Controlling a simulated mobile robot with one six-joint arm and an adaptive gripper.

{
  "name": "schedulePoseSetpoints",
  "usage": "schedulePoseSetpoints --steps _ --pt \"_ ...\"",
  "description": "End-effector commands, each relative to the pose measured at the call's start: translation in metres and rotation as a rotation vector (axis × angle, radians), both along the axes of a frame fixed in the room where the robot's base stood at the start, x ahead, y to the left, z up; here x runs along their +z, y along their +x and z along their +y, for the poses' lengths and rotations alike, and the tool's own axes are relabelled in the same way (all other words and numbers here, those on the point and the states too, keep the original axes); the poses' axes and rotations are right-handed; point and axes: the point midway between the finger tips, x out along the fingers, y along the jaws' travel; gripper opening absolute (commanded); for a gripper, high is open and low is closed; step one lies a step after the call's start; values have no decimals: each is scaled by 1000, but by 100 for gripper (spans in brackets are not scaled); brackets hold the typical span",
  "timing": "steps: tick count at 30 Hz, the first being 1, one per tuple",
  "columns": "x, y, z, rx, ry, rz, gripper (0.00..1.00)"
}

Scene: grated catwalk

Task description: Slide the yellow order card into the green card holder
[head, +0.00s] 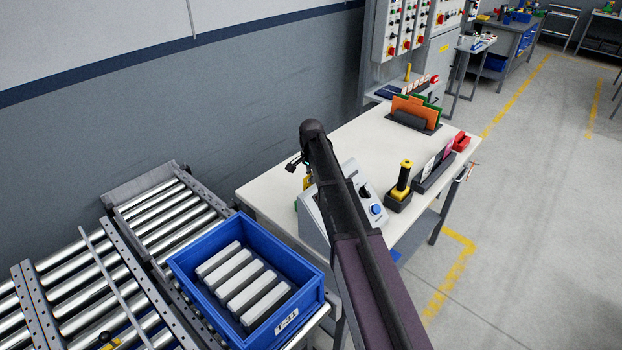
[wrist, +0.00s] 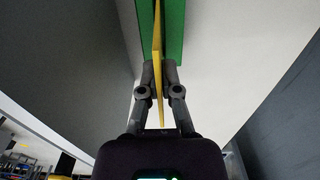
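The yellow order card (wrist: 157,40) shows nearly edge-on in the wrist view, between the two fingers of my gripper (wrist: 159,68). The fingers are shut on it. The green card holder (wrist: 175,28) is at the top of the wrist view, just beyond the fingertips. The card's far part overlaps the green in the picture; I cannot tell whether it is inside the holder or only in front of it. In the head view a bit of yellow (head: 307,183) shows beside my arm at the table's left; my arm hides the holder there.
A grey control box (head: 313,217) with a blue button stands on the white table (head: 356,138) close to my arm. A yellow-black handheld tool (head: 401,184), a card rack (head: 433,176) and an orange folder stand (head: 415,109) are farther right. A blue crate (head: 222,302) is in front, left.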

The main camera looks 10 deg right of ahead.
Motion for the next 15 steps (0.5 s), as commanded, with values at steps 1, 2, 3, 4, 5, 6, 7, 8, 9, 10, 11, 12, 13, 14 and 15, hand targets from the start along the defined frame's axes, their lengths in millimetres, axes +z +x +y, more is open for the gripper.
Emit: schedulePoseSetpoints --steps 1,2,3,4,5,6,7,8,9,10,11,12,13,14,15 --pt "-2 0 0 0 0 0 0" --pt "-3 0 0 0 0 0 0" --pt "-4 0 0 0 0 0 0" --pt "-5 0 0 0 0 0 0" --pt "-6 0 0 0 0 0 0" --pt "-7 0 0 0 0 0 0" --pt "-8 0 0 0 0 0 0" --pt "-9 0 0 0 0 0 0" --pt "-10 0 0 0 0 0 0" --pt "-11 0 0 0 0 0 0" --pt "-12 0 0 0 0 0 0" --pt "-13 0 0 0 0 0 0" --pt "-14 0 0 0 0 0 0" --pt "-15 0 0 0 0 0 0" --pt "-16 0 0 0 0 0 0"
